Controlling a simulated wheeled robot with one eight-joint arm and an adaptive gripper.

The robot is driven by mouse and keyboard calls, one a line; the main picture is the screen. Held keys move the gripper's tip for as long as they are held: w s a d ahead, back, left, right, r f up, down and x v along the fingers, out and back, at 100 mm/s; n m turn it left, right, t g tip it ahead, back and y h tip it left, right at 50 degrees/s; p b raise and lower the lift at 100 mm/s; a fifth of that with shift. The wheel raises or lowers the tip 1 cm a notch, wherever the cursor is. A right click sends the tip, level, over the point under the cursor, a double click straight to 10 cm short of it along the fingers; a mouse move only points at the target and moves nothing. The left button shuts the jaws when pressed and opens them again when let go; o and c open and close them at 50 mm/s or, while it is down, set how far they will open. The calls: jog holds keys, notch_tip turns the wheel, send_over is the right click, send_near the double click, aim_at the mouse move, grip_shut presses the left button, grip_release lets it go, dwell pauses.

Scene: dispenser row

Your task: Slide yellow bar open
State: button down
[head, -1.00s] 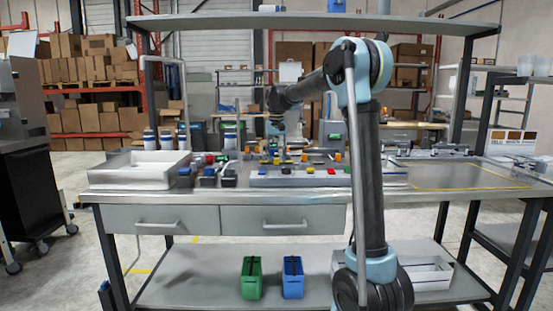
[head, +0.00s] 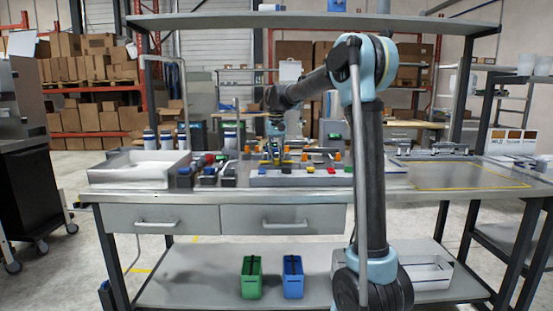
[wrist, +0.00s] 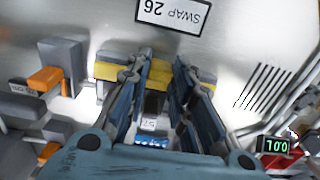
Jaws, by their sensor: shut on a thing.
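The yellow bar (wrist: 108,71) lies across the upper middle of the wrist view, along the front of a grey block (wrist: 115,55). My gripper (wrist: 160,68) reaches over it from below in that view, with one finger on each side of its middle part. The gripper is shut on the yellow bar. In the head view my gripper (head: 274,150) points down among the small fixtures at the back of the bench, and the bar is too small and crowded there to make out clearly.
Grey blocks with orange parts (wrist: 45,79) stand left of the gripper in the wrist view. A "SWAP 26" label (wrist: 173,12) lies beyond the bar. A strip of coloured buttons (head: 300,180) runs along the bench front; a white tray (head: 140,182) stands at left.

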jog(key=shift+s, duration=0.2)
jog(key=c, duration=1.4)
grip_release()
notch_tip(320, 180, up, 12)
jog(key=shift+d+f, duration=0.1)
